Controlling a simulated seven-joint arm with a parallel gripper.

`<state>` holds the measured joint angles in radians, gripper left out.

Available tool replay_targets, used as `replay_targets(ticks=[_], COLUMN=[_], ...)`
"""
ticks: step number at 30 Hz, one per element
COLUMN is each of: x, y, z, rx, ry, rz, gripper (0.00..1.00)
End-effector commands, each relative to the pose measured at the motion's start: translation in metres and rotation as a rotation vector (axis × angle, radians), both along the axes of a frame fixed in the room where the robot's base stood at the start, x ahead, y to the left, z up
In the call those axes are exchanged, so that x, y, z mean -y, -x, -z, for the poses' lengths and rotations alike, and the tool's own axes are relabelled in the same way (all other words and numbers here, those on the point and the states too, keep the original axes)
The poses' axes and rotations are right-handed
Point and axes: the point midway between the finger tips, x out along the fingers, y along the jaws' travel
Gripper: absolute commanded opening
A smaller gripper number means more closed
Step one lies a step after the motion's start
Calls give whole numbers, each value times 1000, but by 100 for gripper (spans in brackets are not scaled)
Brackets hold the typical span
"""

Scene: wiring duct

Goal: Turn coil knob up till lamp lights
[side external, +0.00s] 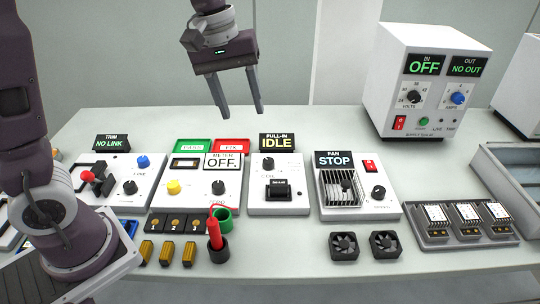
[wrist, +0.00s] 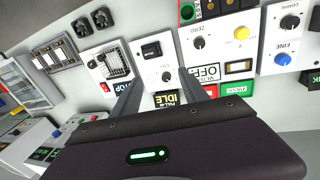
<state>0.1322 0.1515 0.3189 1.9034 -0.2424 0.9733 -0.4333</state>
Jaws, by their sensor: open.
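The pull-in panel is a white box (side external: 295,170) in the middle of the bench. Its coil knob (side external: 268,164) is black and round, with a black relay block (side external: 278,189) in front of it. A display (side external: 277,142) behind the knob reads "PULL-IN IDLE". The coil knob (wrist: 166,76) shows between my fingers in the wrist view, and I cannot make out a lit lamp. My gripper (side external: 243,112) is open and empty, fingers pointing down, well above the panels and touching nothing.
Left of it stands the meter panel (side external: 236,196) with its own knobs. Right is the fan panel (side external: 328,208), its display reading "STOP". A supply box (side external: 394,124) stands at the back right.

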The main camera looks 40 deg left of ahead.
Motion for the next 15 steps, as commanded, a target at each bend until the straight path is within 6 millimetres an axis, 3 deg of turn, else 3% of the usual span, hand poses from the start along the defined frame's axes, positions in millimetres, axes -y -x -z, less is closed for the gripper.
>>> replay_targets(ticks=[1, 3, 6, 9, 15], x=[-6, -14, -22, -27, -29], y=[-29, -63, -93, -108, -111], z=[28, 65, 111, 140, 170], rx=[-66, -128, -188, -215, -229], ry=[-9, -31, -76, -110, -123], rz=[-88, -208, -329, -393, -421], gripper=[52, 52, 52, 52, 52])
